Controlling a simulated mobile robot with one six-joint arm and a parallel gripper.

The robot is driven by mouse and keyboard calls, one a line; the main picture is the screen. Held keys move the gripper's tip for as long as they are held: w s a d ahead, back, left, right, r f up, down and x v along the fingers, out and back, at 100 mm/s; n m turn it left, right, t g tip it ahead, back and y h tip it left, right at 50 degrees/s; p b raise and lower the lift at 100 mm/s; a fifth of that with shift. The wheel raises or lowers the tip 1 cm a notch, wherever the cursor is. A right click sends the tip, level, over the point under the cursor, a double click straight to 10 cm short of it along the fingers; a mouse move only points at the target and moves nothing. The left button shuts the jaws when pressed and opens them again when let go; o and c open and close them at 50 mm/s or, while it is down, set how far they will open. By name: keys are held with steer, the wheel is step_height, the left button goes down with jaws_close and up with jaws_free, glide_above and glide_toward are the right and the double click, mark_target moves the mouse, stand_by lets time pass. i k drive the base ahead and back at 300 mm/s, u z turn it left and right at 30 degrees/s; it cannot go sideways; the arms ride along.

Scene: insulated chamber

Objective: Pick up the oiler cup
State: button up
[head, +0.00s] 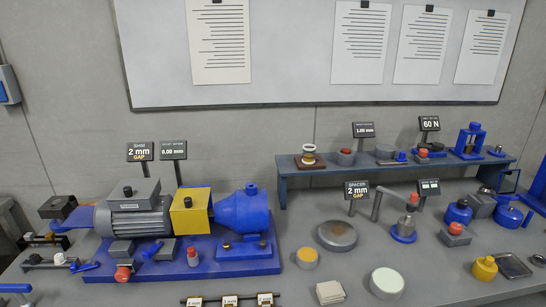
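I cannot tell for sure which thing is the oiler cup. A small yellow cup-shaped piece with a narrow top (485,268) stands upright at the right front of the bench. A small pale cup with a dark band (308,154) stands upright on a brown base at the left end of the raised shelf. A small red-topped cup (192,257) stands on the blue pump base (228,268). My gripper does not show in this view, and nothing visible is touching these pieces.
A blue-and-yellow motor and pump set (190,209) fills the bench's left side. A dark tray (513,266) lies right of the yellow piece. Round discs (337,236) and small blocks (330,292) lie mid-bench. The raised shelf (400,171) and sign posts stand behind.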

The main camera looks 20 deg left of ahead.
mark_target(309, 154)
steer(key=u, duration=0.2)
steer(key=k, duration=0.25)
steer(key=u, duration=2.3)
steer(key=k, duration=0.65)
steer(key=z, duration=0.3)
steer(key=i, duration=1.45)
steer(key=u, duration=0.05)
